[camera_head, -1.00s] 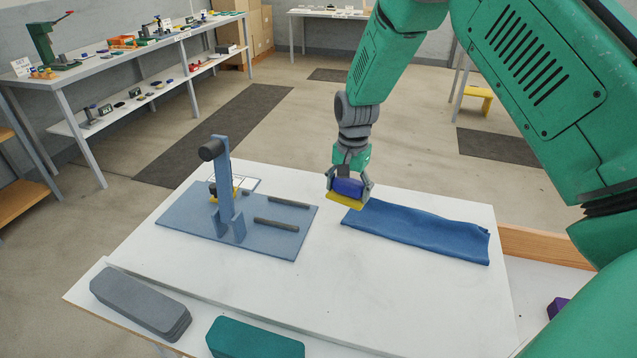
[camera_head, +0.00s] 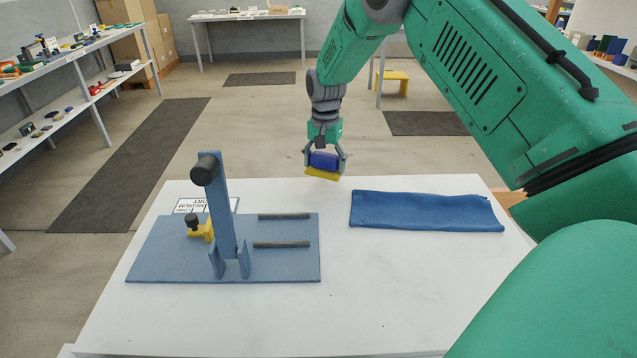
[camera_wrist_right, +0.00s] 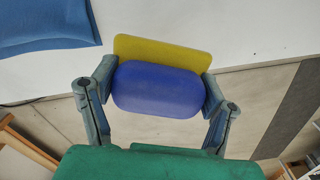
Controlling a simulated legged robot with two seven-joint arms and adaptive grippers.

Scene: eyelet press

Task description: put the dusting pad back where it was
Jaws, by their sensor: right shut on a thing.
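The dusting pad has a blue grip (camera_head: 325,160) on a yellow pad face (camera_head: 322,174). My right gripper (camera_head: 325,163) is shut on the blue grip, with the yellow face downward. It holds the pad near the far edge of the white table, to the left of the folded blue cloth (camera_head: 426,211). In the right wrist view the blue grip (camera_wrist_right: 158,88) sits between both fingers, and the yellow face (camera_wrist_right: 165,50) shows beyond it. The cloth's corner (camera_wrist_right: 40,25) is at upper left there. My left gripper is not in view.
The blue eyelet press (camera_head: 220,215) stands on a blue base plate (camera_head: 165,262) with two dark bars, left on the white table (camera_head: 400,290). A printed card (camera_head: 190,205) lies behind it. The table's middle and front right are clear. Shelves (camera_head: 60,60) stand at far left.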

